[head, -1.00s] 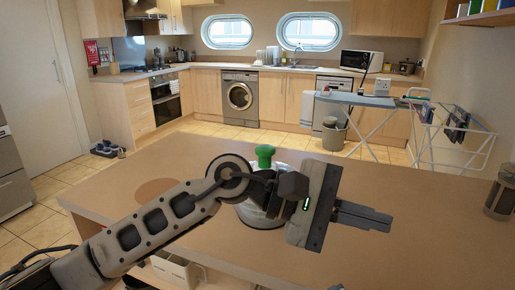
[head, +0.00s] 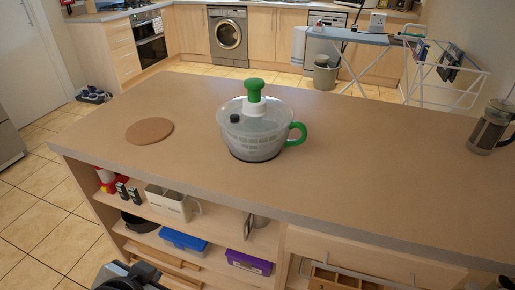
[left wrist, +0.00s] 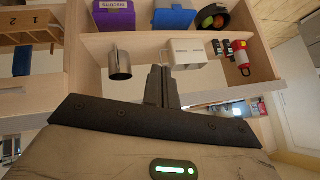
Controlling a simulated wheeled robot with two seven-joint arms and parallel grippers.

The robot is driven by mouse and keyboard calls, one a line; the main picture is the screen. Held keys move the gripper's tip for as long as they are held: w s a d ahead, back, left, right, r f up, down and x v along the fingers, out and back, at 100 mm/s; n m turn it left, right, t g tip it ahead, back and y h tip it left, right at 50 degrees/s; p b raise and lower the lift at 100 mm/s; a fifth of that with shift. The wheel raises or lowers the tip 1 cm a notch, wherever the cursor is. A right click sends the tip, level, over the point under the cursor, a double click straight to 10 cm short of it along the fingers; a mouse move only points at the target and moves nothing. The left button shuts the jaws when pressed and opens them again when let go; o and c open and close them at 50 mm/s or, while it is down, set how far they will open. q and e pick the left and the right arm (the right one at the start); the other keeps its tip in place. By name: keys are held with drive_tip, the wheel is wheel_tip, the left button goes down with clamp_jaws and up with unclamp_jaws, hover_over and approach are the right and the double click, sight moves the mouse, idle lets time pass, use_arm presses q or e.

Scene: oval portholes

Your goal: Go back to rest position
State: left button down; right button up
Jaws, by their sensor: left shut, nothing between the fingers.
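My left gripper shows in the left wrist view (left wrist: 160,85), its two dark fingers together with nothing between them. Beyond it in that view are the island's open shelves. In the head view only a dark part of my left arm shows at the bottom left edge, in front of the shelves and below the countertop; the fingers are out of sight there. My right gripper is in neither view.
A clear salad spinner (head: 255,130) with a green knob and handle stands on the island countertop (head: 370,165). A round cork mat (head: 150,131) lies to its left, a French press (head: 489,128) at the right. Shelves below hold a toaster (head: 170,204), blue box (head: 184,242) and purple box (head: 249,263).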

use_arm(q)
drive_tip(key=s+a+f+n+g, duration=0.2)
drive_tip(key=s+f+n+g, duration=0.25)
drive_tip(key=s, duration=0.65)
drive_tip(key=w+d+f+m+t+h, duration=0.1)
drive_tip(key=w+d+f+t+h, duration=0.2)
drive_tip(key=w+d+f+t, duration=0.2)
drive_tip(key=shift+w+d+f+m+t, duration=0.4)
drive_tip(key=shift+w+f+t, duration=0.25)
drive_tip(key=shift+w+t, duration=0.15)
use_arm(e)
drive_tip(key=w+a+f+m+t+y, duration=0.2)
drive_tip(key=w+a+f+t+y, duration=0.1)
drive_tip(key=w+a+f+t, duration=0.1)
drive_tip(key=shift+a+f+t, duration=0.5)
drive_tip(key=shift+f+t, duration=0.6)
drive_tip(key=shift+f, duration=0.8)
